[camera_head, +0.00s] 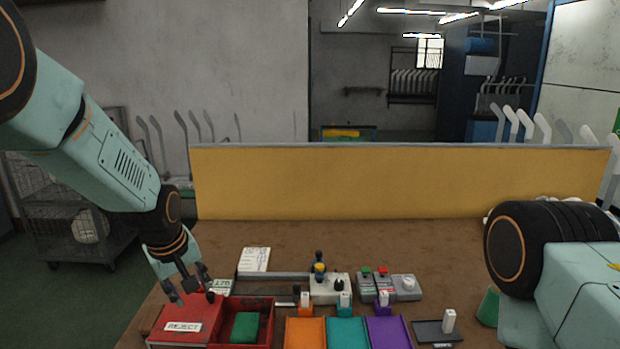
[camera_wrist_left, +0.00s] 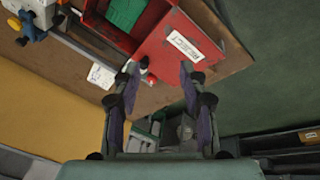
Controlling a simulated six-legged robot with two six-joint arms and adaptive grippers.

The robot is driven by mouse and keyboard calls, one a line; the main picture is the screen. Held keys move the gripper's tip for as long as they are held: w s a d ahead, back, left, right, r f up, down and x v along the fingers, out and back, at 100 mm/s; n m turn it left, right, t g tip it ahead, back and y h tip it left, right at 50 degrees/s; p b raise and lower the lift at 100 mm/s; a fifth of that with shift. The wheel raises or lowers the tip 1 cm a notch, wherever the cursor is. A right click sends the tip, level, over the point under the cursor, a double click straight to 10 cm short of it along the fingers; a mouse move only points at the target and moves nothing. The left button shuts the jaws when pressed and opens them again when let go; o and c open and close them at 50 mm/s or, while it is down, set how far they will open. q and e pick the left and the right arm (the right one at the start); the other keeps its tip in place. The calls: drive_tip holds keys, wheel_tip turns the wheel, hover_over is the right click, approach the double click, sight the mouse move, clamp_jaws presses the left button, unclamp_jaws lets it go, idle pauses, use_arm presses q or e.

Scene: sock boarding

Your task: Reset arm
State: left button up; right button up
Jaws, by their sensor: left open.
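My left gripper (camera_head: 189,291) hangs over the left edge of the brown table (camera_head: 420,236), by the red reject box (camera_head: 190,325). In the left wrist view its two fingers (camera_wrist_left: 158,90) are apart with nothing between them. The box's lid carries a white REJECT label, and a green block (camera_head: 245,326) lies in its open compartment. The box also shows in the left wrist view (camera_wrist_left: 215,50). My right arm comes in from the right in the head view, with its gripper out of sight.
Orange (camera_head: 305,334), teal (camera_head: 347,334) and purple (camera_head: 389,332) trays line the front of the table. A lever fixture (camera_head: 330,288) and a button box (camera_head: 375,285) stand behind them. A yellow panel (camera_head: 400,182) closes off the back. The table's middle right is clear.

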use_arm(q)
drive_tip(key=s+f+m+b, duration=0.5)
drive_tip(key=s+f+m, duration=0.2)
drive_tip(key=s+f, duration=1.65)
drive_tip(key=s+f+g+b, duration=0.1)
drive_tip(key=s+f, duration=0.3)
drive_tip(key=s, duration=0.4)
drive_tip(key=s+f+g+b, duration=0.1)
drive_tip(key=s+f+g, duration=0.1)
drive_tip(key=s, duration=0.7)
drive_tip(key=shift+d+f+m+g, duration=0.25)
drive_tip(key=shift+f+m+g, duration=0.05)
drive_tip(key=shift+f, duration=0.6)
drive_tip(key=shift+w, duration=0.1)
drive_tip(key=shift+c, duration=0.6)
drive_tip(key=shift+a, duration=0.1)
